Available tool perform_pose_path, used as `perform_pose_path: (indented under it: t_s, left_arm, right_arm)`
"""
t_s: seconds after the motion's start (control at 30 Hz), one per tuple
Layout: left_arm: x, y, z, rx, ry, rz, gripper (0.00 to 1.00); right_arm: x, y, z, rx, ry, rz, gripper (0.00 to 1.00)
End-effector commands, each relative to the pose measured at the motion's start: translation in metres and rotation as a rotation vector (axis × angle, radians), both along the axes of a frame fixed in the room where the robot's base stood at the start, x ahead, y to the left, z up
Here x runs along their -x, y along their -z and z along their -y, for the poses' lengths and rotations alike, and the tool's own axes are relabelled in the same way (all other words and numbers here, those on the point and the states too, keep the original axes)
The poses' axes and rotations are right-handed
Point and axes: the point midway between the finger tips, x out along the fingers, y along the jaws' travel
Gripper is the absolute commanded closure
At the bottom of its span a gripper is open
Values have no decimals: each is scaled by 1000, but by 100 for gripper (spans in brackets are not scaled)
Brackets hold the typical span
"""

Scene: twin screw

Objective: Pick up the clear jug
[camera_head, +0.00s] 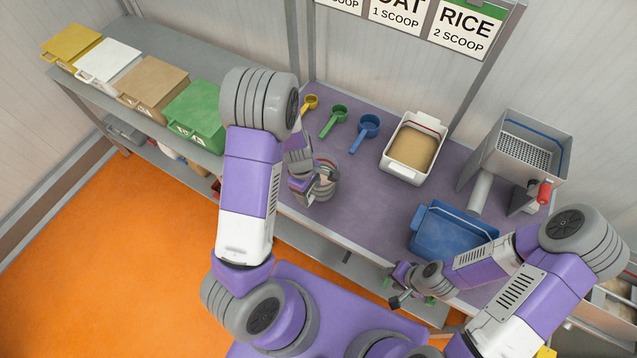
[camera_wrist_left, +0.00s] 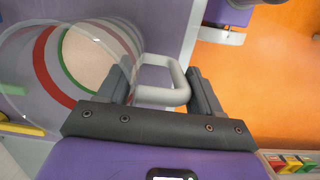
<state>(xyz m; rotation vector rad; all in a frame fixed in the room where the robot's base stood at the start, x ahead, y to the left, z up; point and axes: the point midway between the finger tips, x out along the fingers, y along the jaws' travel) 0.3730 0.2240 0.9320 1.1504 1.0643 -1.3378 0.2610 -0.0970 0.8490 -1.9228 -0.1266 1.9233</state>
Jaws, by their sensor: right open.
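The clear jug (camera_head: 329,184) stands on the purple worktop near its front edge, partly hidden by my left gripper. In the left wrist view the jug (camera_wrist_left: 90,60) shows a see-through wall with a red band and a green band. Its pale grey loop handle (camera_wrist_left: 180,80) lies between my left gripper's two fingers. My left gripper (camera_head: 312,184) is open around the handle; its fingers (camera_wrist_left: 162,80) stand apart on either side of it. My right gripper (camera_head: 396,298) is open and empty, in front of the worktop's edge near the blue bin.
Yellow, green and blue scoops (camera_head: 334,120) lie behind the jug. A white tub of tan grain (camera_head: 413,147), a blue bin (camera_head: 449,231) and a metal hopper (camera_head: 521,150) stand to the right. Lidded boxes (camera_head: 153,84) line the left shelf.

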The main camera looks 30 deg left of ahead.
Motion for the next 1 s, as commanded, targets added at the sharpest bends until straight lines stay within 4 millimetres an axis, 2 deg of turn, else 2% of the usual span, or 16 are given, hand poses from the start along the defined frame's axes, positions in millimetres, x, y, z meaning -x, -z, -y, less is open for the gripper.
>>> perform_pose_path:
  t_s: [0.03,0.3,0.33,0.53,0.67,1.0]
  left_arm:
    - [0,0,0,0,0,0,57]
    - [0,0,0,0,0,0,98]
    - [-1,-1,0,0,1,2,100]
    - [-1,-1,0,0,1,3,100]
    - [-2,-12,0,-1,2,7,100]
    - [-1,-76,1,1,3,7,100]
  right_arm:
    - [0,0,0,0,0,0,57]
    - [0,0,0,0,0,0,57]
    - [0,0,0,0,0,0,57]
    - [0,0,0,0,0,0,57]
    - [0,-3,0,0,0,0,57]
    - [0,-22,0,0,0,0,57]
